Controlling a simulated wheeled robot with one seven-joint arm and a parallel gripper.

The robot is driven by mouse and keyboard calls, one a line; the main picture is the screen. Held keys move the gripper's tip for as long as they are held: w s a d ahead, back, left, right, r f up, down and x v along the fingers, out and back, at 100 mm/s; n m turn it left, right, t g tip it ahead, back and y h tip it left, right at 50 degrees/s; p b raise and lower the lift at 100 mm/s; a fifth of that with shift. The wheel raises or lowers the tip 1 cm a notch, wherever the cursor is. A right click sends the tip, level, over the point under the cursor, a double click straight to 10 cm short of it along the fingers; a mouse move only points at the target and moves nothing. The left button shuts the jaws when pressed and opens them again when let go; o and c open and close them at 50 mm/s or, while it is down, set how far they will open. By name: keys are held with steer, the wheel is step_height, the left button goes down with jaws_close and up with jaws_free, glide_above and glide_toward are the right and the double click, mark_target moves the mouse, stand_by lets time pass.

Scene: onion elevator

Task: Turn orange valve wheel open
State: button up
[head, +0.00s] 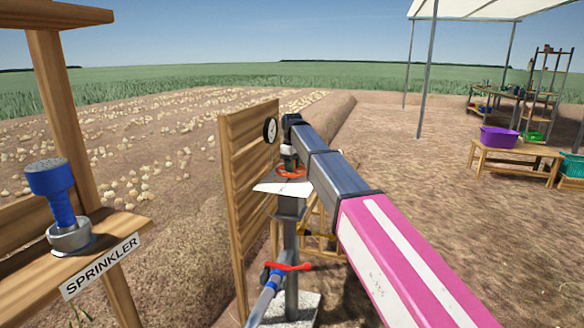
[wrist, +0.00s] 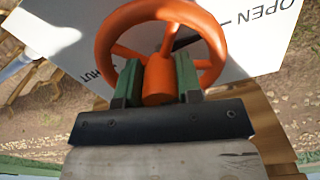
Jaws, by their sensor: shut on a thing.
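The orange valve wheel (wrist: 212,40) fills the upper middle of the wrist view, with its rim, spokes and hub showing. My gripper (wrist: 158,82) has one green finger on each side of the hub and is shut on the wheel. The white plate (wrist: 262,58) behind the wheel reads OPEN at upper right, and partly covered letters "HUT" show at left. In the head view the wheel (head: 296,172) is a small orange patch above the plate (head: 268,187), mostly hidden by my gripper (head: 288,163) and arm.
A wooden slatted panel (head: 240,190) with a round gauge (head: 270,130) stands just left of the valve. Below are a red-handled tap (head: 290,267) and blue pipe fitting. A SPRINKLER shelf (head: 110,245) holds a blue-headed sprinkler (head: 58,195).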

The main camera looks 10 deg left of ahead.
steer(key=shift+r, duration=0.1)
steer(key=o, duration=0.7)
steer(key=shift+c, duration=0.2)
step_height(320, 180, up, 11)
steer(key=shift+f, duration=0.1)
